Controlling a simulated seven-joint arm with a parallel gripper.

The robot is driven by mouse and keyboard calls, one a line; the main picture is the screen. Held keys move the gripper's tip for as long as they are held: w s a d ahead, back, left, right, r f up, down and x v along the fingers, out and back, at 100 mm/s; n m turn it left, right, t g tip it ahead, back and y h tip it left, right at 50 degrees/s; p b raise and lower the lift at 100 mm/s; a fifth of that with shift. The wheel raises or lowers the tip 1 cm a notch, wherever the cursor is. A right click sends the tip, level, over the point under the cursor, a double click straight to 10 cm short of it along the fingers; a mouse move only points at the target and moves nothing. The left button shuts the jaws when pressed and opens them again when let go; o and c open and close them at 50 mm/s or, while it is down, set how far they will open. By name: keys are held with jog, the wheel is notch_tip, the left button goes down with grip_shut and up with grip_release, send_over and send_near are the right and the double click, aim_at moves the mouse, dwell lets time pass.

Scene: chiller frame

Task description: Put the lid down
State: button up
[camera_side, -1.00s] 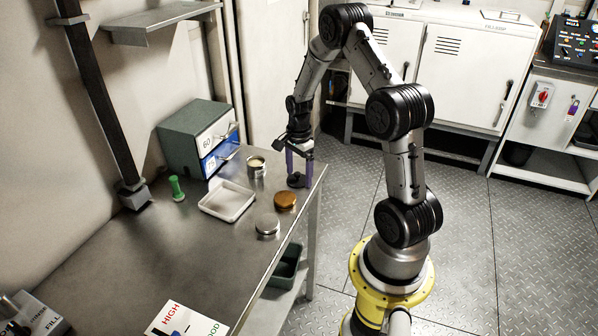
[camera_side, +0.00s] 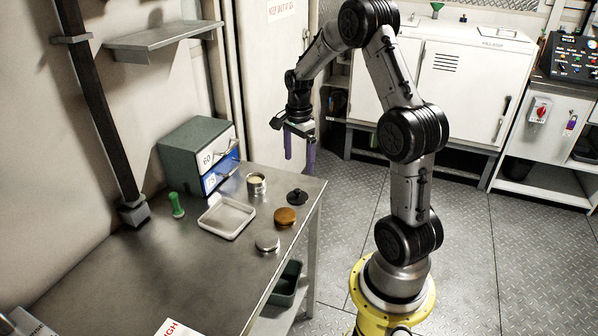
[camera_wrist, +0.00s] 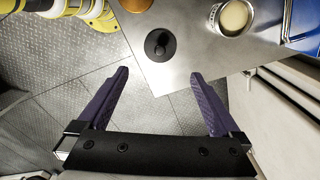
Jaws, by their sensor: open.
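The lid, a black disc with a knob (camera_side: 297,197), lies flat on the steel table near its far right corner. It also shows in the wrist view (camera_wrist: 160,45), knob up, near the table edge. My gripper (camera_side: 299,165) is raised above and beyond the lid, apart from it. Its two purple fingers (camera_wrist: 160,88) are spread wide with nothing between them. An open metal tin with pale contents (camera_side: 256,184) stands to the left of the lid.
A brown round lid (camera_side: 285,216) and a silver round tin (camera_side: 267,243) are close by. A white tray (camera_side: 227,217), a green stamp-like object (camera_side: 176,205) and a drawer box (camera_side: 198,155) stand farther left.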

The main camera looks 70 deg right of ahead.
jog(key=s+a+r+n+t+h, duration=0.1)
jog(key=s+a+r+n+t, duration=0.25)
jog(key=a+r+n, duration=1.15)
jog(key=s+a+n+t+y, duration=0.1)
jog(key=s+a+n+t, duration=0.1)
jog(key=s+a+n, duration=0.6)
jog(key=s+a, duration=0.3)
jog(key=shift+s+a+f, duration=0.15)
jog(key=shift+a, duration=0.15)
